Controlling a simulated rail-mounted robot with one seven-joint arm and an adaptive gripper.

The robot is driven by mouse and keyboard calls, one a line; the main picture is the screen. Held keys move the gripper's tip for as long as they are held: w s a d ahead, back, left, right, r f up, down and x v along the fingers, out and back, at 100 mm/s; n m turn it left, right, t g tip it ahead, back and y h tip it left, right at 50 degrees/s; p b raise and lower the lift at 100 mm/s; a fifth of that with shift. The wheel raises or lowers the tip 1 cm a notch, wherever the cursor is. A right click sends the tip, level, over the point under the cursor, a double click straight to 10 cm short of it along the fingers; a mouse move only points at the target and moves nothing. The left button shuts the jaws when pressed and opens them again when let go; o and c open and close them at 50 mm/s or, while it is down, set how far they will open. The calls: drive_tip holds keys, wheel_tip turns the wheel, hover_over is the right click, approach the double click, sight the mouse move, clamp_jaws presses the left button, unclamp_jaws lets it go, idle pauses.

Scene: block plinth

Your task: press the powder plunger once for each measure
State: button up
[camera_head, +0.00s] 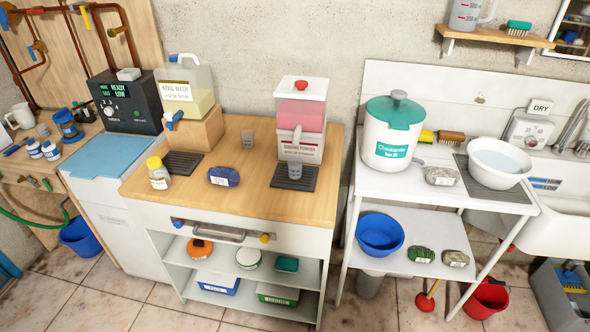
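The powder dispenser (301,105) stands upright on the wooden counter (235,160). It is white, with a pink powder window and a red-lettered label that seems to end in "powder". A red knob (301,86) sits on its top, and a pale lever or spout (297,134) shows on its front. Which of these is the plunger I cannot tell for sure. A small grey cup (294,171) stands below the front of the dispenser on a dark mat (280,180); its contents are too small to see. A second grey cup (248,140) stands to the left. My gripper is not in view.
Left of the dispenser are a wool wash jug (190,90) on a wooden block, a yellow-capped bottle (158,173) and a labelled blue item (223,177). A teal-lidded white drum (392,130) stands on the right-hand table. The counter's front right is clear.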

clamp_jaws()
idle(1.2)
